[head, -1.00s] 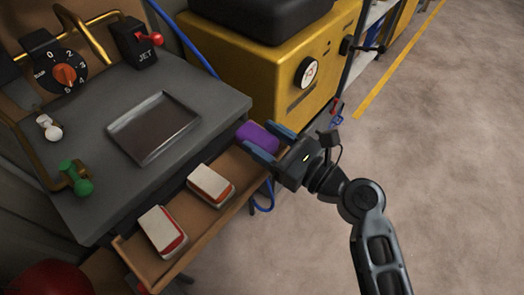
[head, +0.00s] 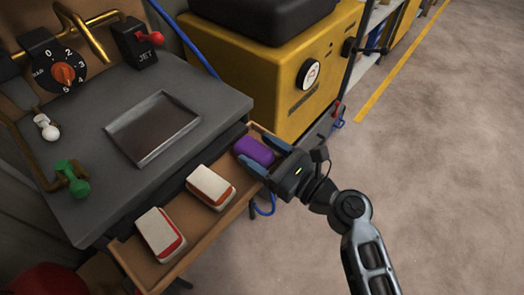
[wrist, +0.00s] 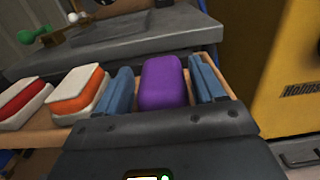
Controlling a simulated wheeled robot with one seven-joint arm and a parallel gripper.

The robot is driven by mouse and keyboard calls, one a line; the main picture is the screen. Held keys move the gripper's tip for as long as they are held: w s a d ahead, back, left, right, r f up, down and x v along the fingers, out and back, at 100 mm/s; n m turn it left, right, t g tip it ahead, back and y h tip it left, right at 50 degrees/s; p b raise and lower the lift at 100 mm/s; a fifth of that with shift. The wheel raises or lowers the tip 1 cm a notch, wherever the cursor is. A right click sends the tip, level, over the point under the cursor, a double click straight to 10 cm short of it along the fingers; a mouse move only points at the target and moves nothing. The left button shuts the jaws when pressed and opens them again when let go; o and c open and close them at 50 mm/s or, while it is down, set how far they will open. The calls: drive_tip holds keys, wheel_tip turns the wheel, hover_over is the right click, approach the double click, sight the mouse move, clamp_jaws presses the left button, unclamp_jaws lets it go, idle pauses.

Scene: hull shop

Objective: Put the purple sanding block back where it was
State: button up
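The purple sanding block (head: 254,151) is at the right end of the open wooden drawer (head: 190,243), below the grey bench top. My gripper (head: 253,151) has one blue finger on each side of it and is shut on it. In the wrist view, the purple block (wrist: 163,82) stands centred between the two blue fingers (wrist: 162,88). I cannot tell whether its underside touches the drawer floor. Two other blocks lie in the drawer: a white one with an orange-red band (head: 211,187) in the middle and a white one with a red band (head: 160,234) at the left.
The grey bench (head: 215,98) carries a shallow metal tray (head: 187,126), a green-handled valve (head: 78,180), a white knob (head: 49,132), and a red JET lever (head: 148,37). A yellow machine (head: 262,68) stands close behind the drawer. The floor (head: 440,150) at right is clear.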

drive_tip(key=o, duration=0.3)
drive_tip(key=shift+r, duration=0.1)
drive_tip(key=shift+d+r, duration=0.1)
drive_tip(key=v, duration=1.2)
